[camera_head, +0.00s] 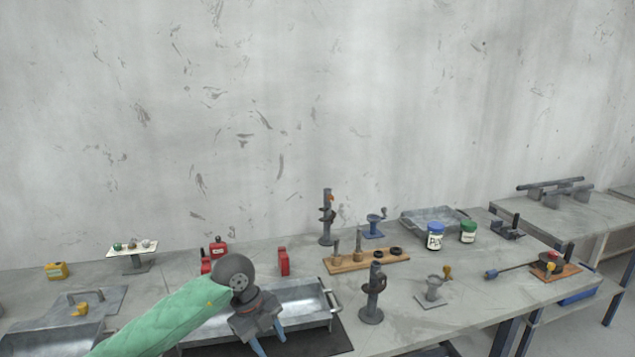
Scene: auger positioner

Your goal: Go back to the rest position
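My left arm, in a green sleeve, comes in from the lower left. Its gripper (271,341) hangs over the front part of a metal tray (318,298) with end handles. Its two bluish fingers point down and stand apart, with nothing seen between them. The lower fingertips are near the picture's bottom edge. The arm hides the left part of the tray. I cannot make out my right gripper. A small dark shape at the bottom edge, right of centre, is too cut off to identify.
Behind are a wooden board (340,267) with parts, a blue-lidded jar (435,236) and a green-lidded jar (468,232). Red objects (283,262) stand behind the tray. The air above the table is clear.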

